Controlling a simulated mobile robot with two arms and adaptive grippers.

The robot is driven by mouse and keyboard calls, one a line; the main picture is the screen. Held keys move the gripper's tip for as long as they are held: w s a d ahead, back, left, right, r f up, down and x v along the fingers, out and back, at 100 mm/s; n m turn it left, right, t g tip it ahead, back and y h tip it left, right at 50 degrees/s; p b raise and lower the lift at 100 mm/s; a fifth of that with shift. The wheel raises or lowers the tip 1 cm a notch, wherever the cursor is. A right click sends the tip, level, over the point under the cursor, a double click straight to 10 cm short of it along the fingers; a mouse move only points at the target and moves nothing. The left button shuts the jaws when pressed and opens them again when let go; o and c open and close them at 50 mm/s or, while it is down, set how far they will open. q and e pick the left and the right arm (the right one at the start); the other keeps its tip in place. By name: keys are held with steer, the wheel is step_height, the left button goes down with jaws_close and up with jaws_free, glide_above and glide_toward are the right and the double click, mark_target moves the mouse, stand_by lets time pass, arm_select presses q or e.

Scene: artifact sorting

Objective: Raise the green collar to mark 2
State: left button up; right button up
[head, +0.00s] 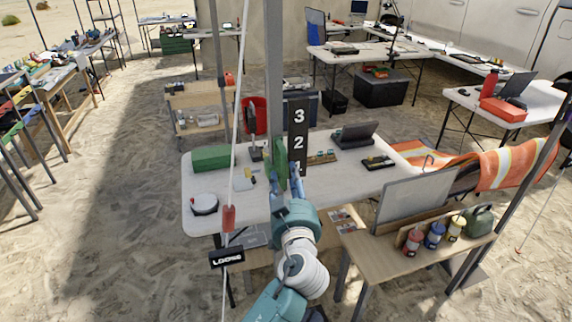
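The green collar (281,158) is on the tall grey post (274,70) that stands in front of the white table. My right gripper is not in view.
A white rope with a red piece (228,218) and a black "LOOSE" tag (227,257) hangs left of my arm. The white table (330,180) holds a green box (213,158) and small items. A wooden side table (400,262) with several jars stands at right.

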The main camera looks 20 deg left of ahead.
mark_target(285, 184)
arm_select(q)
steer(key=p+x, duration=0.1)
steer(key=x, duration=0.3)
steer(key=shift+s+d, duration=0.1)
jaws_close()
